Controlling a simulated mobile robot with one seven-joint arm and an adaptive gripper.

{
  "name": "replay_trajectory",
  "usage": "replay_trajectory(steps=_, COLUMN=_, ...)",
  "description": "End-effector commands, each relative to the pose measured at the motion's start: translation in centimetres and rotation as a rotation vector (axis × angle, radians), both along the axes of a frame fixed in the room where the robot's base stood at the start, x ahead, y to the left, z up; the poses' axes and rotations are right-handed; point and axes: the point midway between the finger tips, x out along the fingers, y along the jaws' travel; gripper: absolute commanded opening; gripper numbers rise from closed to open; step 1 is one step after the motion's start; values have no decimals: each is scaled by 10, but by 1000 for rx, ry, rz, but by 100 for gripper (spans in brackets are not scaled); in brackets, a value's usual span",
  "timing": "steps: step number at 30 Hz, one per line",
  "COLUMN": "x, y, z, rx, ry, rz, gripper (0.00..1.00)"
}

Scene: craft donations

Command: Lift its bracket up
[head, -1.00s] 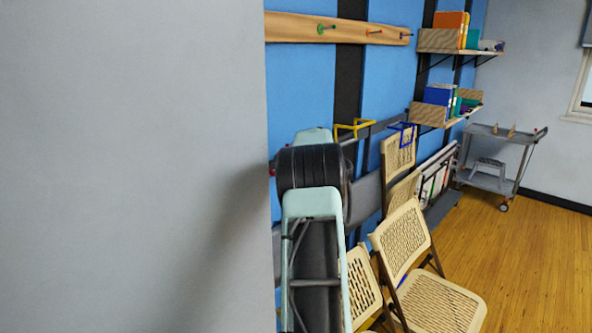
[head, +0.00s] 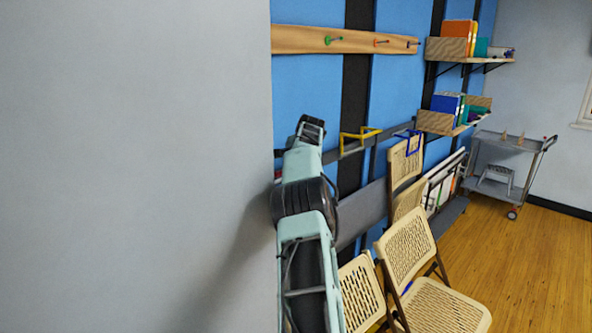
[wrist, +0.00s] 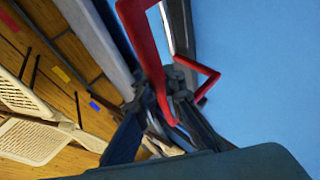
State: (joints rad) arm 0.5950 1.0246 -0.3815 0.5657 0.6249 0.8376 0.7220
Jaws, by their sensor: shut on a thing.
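A red bracket (wrist: 147,50) of bent bar fills the upper middle of the wrist view, with a second bent arm on its right. My gripper (wrist: 178,92) is shut on the bracket where its bars meet. In the head view only a small red piece (head: 277,173) shows beside my arm at the wall edge; the rest is hidden. A dark rail (head: 370,133) runs along the blue wall, with a yellow bracket (head: 358,138) and a blue bracket (head: 409,141) on it.
A grey wall (head: 135,170) stands close on the left. Folding chairs (head: 407,258) stand right of my arm. Above are a peg board (head: 300,40) and shelves (head: 445,48). A grey cart (head: 500,185) is at the back right; wooden floor (head: 530,265) is open before it.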

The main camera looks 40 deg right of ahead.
Motion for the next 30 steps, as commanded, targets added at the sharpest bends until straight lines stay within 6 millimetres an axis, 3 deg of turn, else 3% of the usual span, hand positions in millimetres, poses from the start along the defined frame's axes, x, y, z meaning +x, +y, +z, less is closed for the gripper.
replay_trajectory(steps=26, x=3, y=0, z=3, rx=-1, ry=32, rz=0, gripper=0)
replay_trajectory(steps=27, x=3, y=0, z=3, rx=-1, ry=32, rz=0, gripper=12)
replay_trajectory(steps=30, x=3, y=0, z=3, rx=-2, ry=32, rz=0, gripper=23)
